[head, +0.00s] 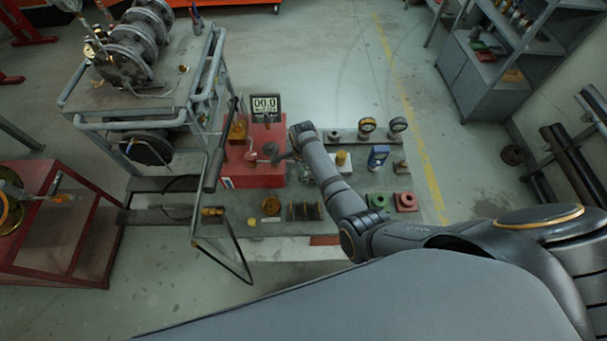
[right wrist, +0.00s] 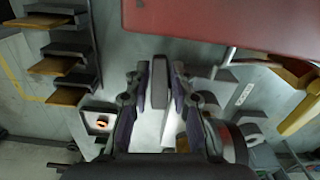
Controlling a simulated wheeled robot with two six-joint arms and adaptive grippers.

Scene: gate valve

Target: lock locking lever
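In the head view, a red box (head: 262,178) with a digital display (head: 266,107) stands on the grey bench. Part of the red box (right wrist: 220,22) shows above the fingers. My left gripper is not in view.
A long dark handle (head: 215,160) stands left of the red box. Gauges (head: 367,126), a blue device (head: 377,157), green (head: 376,200) and red blocks (head: 405,201) lie to the right on the bench. A pipe cart (head: 195,75) stands at the back left.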

